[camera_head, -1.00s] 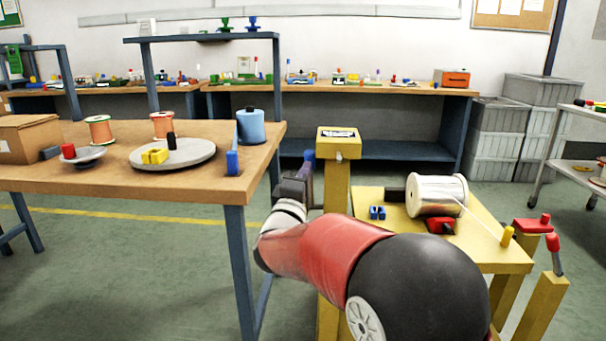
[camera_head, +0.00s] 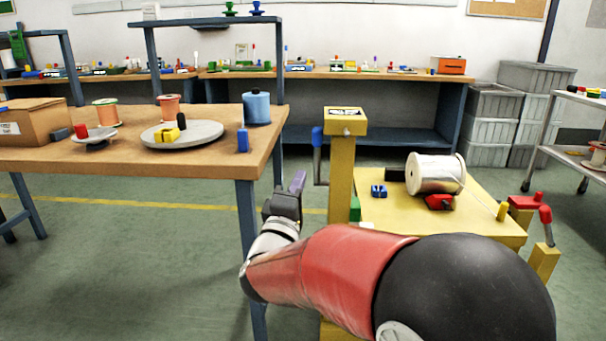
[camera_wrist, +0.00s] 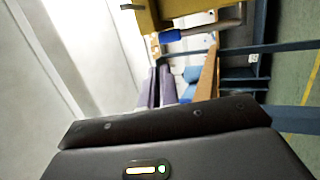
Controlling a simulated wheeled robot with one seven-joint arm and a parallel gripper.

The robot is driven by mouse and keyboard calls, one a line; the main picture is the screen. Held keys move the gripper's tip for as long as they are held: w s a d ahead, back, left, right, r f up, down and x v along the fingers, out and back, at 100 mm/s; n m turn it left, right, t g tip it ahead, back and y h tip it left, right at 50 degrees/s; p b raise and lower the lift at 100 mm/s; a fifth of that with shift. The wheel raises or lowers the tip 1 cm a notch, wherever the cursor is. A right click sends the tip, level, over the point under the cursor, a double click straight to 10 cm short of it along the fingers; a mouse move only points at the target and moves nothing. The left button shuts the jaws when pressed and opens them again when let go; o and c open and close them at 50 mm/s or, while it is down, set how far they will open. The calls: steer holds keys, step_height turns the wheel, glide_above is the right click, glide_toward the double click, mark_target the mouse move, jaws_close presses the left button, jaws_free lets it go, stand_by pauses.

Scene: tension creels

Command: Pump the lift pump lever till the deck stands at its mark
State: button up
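A yellow post (camera_head: 341,180) stands at the centre with a labelled box (camera_head: 345,120) on top. A crank-like lever with an upright blue handle (camera_head: 317,136) is on its left side. A second lever with a red grip (camera_head: 545,215) is on a short yellow post at the right. I cannot tell which one is the pump lever. The yellow deck (camera_head: 480,225) carries a silver spool (camera_head: 428,173). My gripper (camera_head: 298,181) is below and left of the blue handle, apart from it. In the wrist view its purple fingers (camera_wrist: 157,88) lie close together, empty. The blue handle (camera_wrist: 183,35) lies beyond them.
A wooden table (camera_head: 215,165) with spools and a grey turntable (camera_head: 182,133) stands left of my arm. A back bench (camera_head: 330,73), grey crates (camera_head: 490,125) and a trolley (camera_head: 560,158) stand farther off. Green floor is open between the table and the yellow post.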

mark_target(315, 141)
steer(key=shift+o, duration=1.1)
steer(key=shift+w+r+m+h, duration=0.1)
steer(key=shift+r+m+h, duration=0.05)
steer(key=shift+m+h, duration=0.3)
steer(key=o, duration=0.7)
steer(key=w+m+g+h, duration=0.1)
steer(key=w+m, duration=0.1)
steer(key=m, duration=0.2)
steer(key=w+r+m+g+h, duration=0.1)
steer(key=m, duration=0.3)
steer(key=w+r+m+g+h, duration=0.1)
steer(key=w+m+g+h, duration=0.1)
steer(key=m, duration=0.2)
steer(key=shift+w+d+r+p, duration=0.1)
steer(key=shift+w+r+p, duration=0.15)
steer(key=shift+w+p, duration=0.05)
steer(key=shift+c, duration=0.2)
steer(key=w+d+m+g, duration=0.1)
steer(key=w+m, duration=0.2)
steer(key=w+d+m+g, duration=0.1)
steer(key=w+m, duration=0.2)
steer(key=w+r+m, duration=0.1)
steer(key=w+m, duration=0.3)
steer(key=shift+d+r+g, duration=0.1)
steer(key=shift+d+g, duration=0.3)
steer(key=shift+c, duration=0.4)
steer(key=c, duration=0.9)
steer(key=shift+s, duration=0.1)
